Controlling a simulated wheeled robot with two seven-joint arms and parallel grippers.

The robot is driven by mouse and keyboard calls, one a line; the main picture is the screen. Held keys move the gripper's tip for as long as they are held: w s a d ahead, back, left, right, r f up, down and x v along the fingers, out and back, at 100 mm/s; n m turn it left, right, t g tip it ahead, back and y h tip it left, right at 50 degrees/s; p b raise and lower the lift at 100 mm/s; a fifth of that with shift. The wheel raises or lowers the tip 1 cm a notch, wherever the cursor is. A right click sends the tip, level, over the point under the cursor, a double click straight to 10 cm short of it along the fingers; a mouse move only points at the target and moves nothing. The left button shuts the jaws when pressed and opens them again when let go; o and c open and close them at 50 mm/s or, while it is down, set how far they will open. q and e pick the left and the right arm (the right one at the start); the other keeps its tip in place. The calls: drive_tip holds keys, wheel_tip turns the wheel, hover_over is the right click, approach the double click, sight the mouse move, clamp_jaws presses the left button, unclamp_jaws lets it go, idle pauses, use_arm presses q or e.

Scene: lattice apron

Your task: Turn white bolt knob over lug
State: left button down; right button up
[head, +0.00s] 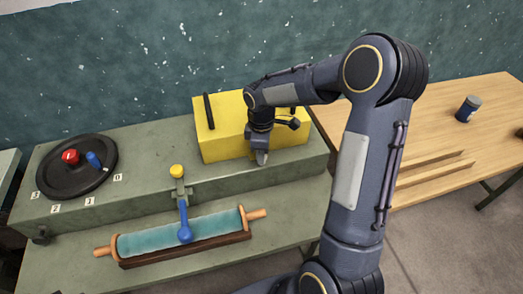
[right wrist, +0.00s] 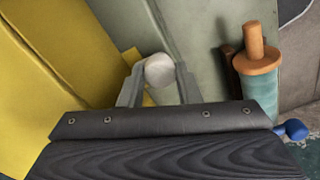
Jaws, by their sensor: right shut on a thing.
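The white bolt knob (right wrist: 159,70) shows in the right wrist view between the two fingers of my right gripper (right wrist: 157,90). The gripper is shut on it. In the head view my right gripper (head: 262,157) points down at the front face of the yellow box (head: 215,146), and its fingers hide the knob there. A small yellow piece (right wrist: 132,58) shows beside the knob in the wrist view; I cannot tell whether it is the lug. The bolt itself is mostly hidden behind the gripper. My left gripper is not in view.
A teal roller (head: 150,240) with wooden ends lies on the lower bench step. A blue-knobbed lever (head: 184,222) reaches over it, beside a yellow knob (head: 177,171). A black dial (head: 55,180) is at left. A wooden table (head: 440,130) with a dark jar (head: 468,108) is at right.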

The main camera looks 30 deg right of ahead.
idle(0.3)
drive_tip(key=o, duration=1)
drive_tip(key=shift+c, duration=0.2)
